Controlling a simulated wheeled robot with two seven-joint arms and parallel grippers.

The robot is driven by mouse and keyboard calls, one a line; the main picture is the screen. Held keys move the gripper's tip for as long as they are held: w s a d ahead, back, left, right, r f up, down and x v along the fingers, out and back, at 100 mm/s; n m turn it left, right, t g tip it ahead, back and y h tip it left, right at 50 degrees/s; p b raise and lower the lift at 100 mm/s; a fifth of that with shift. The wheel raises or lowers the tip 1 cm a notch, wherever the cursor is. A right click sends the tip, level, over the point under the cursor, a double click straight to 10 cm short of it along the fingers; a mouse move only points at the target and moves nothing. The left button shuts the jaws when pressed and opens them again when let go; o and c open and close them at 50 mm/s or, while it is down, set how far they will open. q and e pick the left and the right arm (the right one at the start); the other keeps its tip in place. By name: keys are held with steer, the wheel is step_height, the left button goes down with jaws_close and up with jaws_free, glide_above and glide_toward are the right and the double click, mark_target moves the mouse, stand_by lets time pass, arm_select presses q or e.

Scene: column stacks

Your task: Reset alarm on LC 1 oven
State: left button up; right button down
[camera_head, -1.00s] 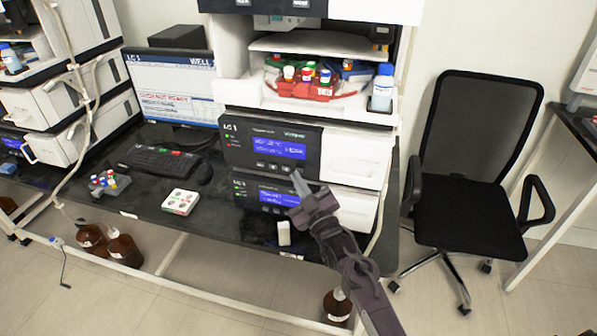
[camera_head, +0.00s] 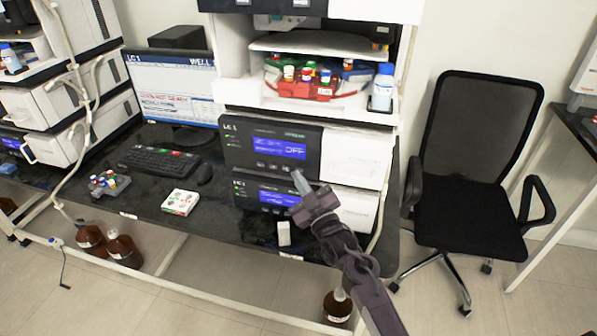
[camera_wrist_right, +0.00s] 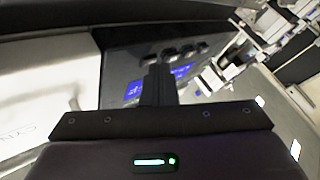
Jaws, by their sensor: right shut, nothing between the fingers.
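The LC 1 oven (camera_head: 258,143) is the upper of two stacked black-fronted units. Its blue display (camera_head: 292,150) shows text ending in "OFF". Small green indicator lights (camera_head: 229,140) show at its left. A row of dark buttons (camera_head: 262,165) sits under the display, and buttons also show in the right wrist view (camera_wrist_right: 172,53). My right gripper (camera_head: 297,174) is shut and empty, its tips in front of the panel's lower edge, right of the buttons. The right wrist view shows the closed fingers (camera_wrist_right: 157,82) before the panel; contact cannot be told. My left gripper is out of view.
A lower unit with a blue display (camera_head: 278,197) stands beneath. A monitor (camera_head: 172,90), keyboard (camera_head: 158,160) and mouse (camera_head: 203,173) are at left, with a small white box (camera_head: 181,202) on the bench. An office chair (camera_head: 470,205) stands at right.

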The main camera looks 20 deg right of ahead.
steer(key=shift+s+a+p, duration=0.4)
steer(key=shift+s+a, duration=0.05)
steer(key=shift+s, duration=0.25)
steer(key=s+a+p, duration=0.1)
steer(key=s, duration=0.1)
steer(key=s+a+p, duration=0.1)
steer(key=s, duration=0.1)
steer(key=shift+a, duration=0.4)
stand_by(0.6)
